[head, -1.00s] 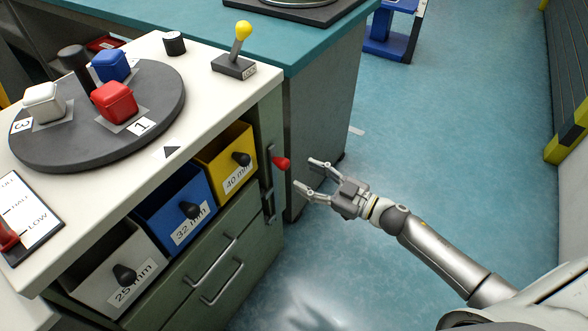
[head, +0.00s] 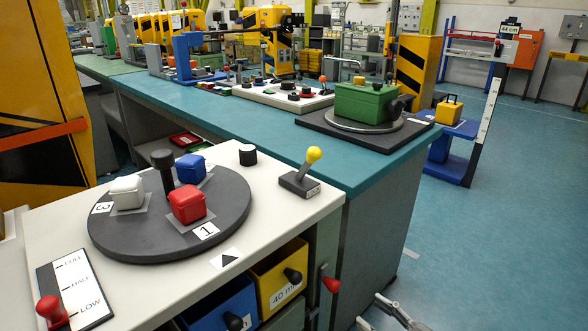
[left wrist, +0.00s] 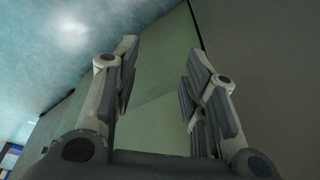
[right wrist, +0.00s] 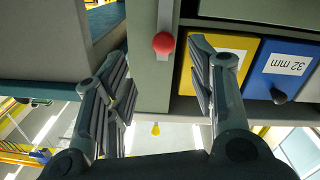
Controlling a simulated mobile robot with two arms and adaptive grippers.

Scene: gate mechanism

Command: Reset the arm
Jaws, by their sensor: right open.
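A red-knobbed lever (head: 331,285) sits on the side of the white-topped cabinet (head: 290,215). In the right wrist view its red ball (right wrist: 164,43) shows between the fingertips, ahead of them. My right gripper (head: 368,309) is at the bottom edge of the head view, just right of this knob, largely cut off. Its fingers (right wrist: 160,65) are spread and empty, with no visible contact. My left gripper (left wrist: 160,60) shows only in the left wrist view, open and empty before a green-grey panel. Which part is the arm is unclear; a yellow-knobbed lever (head: 308,165) stands tilted on the cabinet top.
A dark turntable (head: 130,245) carries white, red and blue blocks. A red slider (head: 50,311) sits near LOW on its scale. Blue (head: 215,308) and yellow (head: 272,275) bins are below. A teal bench (head: 350,165) stands behind.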

